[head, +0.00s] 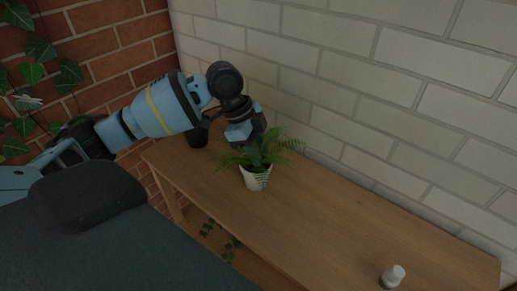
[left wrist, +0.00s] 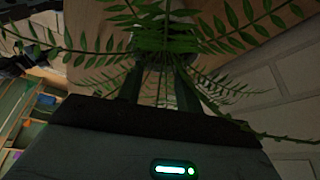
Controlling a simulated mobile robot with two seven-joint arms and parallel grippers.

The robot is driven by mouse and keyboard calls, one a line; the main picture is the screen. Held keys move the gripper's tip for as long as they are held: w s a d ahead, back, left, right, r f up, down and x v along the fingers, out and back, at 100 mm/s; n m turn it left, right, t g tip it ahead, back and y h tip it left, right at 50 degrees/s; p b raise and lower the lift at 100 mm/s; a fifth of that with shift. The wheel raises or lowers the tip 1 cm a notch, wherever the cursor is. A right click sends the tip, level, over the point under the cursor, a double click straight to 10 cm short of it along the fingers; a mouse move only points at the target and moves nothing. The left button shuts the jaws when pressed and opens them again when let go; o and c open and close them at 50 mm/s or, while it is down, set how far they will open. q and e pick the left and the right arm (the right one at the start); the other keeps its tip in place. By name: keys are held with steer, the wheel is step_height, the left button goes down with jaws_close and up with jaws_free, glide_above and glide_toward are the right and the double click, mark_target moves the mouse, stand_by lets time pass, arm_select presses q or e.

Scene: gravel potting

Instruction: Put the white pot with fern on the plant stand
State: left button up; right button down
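The white pot with fern (head: 257,181) is upright at the middle of the wooden table in the head view, with dark marks on its side and green fronds spreading over its rim. My left gripper (head: 247,138) is just above and behind the pot, its tips hidden among the fronds. In the left wrist view the fern fronds (left wrist: 165,28) spread around and between two dark fingers, which stand apart. Whether they press on the pot or plant is hidden. My right gripper is not in view. I cannot make out a separate plant stand.
The wooden table (head: 320,231) runs along a pale brick wall (head: 400,110). A dark pot (head: 197,137) stands near its far left end, beside my left arm. A small white bottle (head: 393,276) stands at the near right. The table between the fern and the bottle is clear.

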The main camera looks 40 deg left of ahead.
mark_target(244, 158)
arm_select(q)
steer(key=shift+r, duration=0.1)
steer(key=shift+a+r, duration=0.1)
steer(key=shift+r, duration=0.15)
steer(key=v, duration=1.1)
steer(key=shift+s+r+p, duration=0.1)
steer(key=shift+r+p, duration=0.15)
steer(key=shift+p, duration=0.1)
